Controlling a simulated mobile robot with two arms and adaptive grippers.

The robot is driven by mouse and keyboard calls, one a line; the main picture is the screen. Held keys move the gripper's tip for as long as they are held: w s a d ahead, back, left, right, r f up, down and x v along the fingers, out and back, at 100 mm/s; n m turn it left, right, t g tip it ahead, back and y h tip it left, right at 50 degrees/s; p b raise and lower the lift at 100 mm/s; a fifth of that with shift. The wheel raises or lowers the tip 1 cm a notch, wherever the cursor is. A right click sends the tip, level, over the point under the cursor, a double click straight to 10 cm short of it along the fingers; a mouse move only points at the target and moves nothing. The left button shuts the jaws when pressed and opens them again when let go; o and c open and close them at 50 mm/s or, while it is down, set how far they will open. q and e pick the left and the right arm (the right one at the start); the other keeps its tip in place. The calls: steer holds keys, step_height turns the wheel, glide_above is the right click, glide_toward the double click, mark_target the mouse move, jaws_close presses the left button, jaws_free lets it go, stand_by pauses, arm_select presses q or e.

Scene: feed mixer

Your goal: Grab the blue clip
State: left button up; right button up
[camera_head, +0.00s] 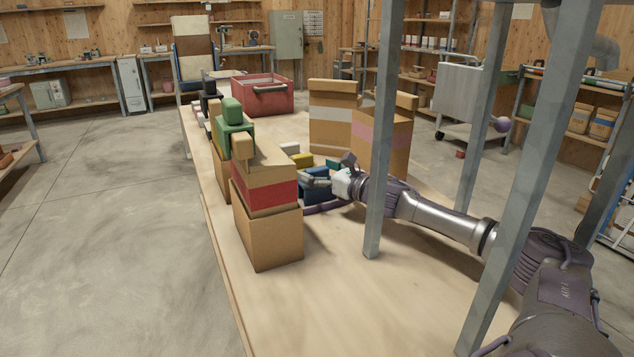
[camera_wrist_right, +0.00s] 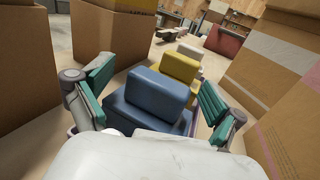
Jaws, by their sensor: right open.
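The blue clip (camera_wrist_right: 158,95) is a rounded blue block with a wider lower part, in the middle of the right wrist view. In the head view the blue clip (camera_head: 314,187) shows between the cardboard boxes, partly covered by my right gripper (camera_head: 328,178). In the wrist view the right gripper (camera_wrist_right: 155,88) is open, with one teal-padded finger on each side of the clip. My left gripper is in neither view.
A yellow block (camera_head: 302,160) and a white block (camera_head: 289,148) lie behind the clip. A red-banded box (camera_head: 268,240) stands left, and tall cardboard boxes (camera_head: 381,140) stand right. A red crate (camera_head: 262,103) is farther back. A grey post (camera_head: 380,150) rises in front of my right arm.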

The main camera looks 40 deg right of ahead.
steer(key=c, duration=1)
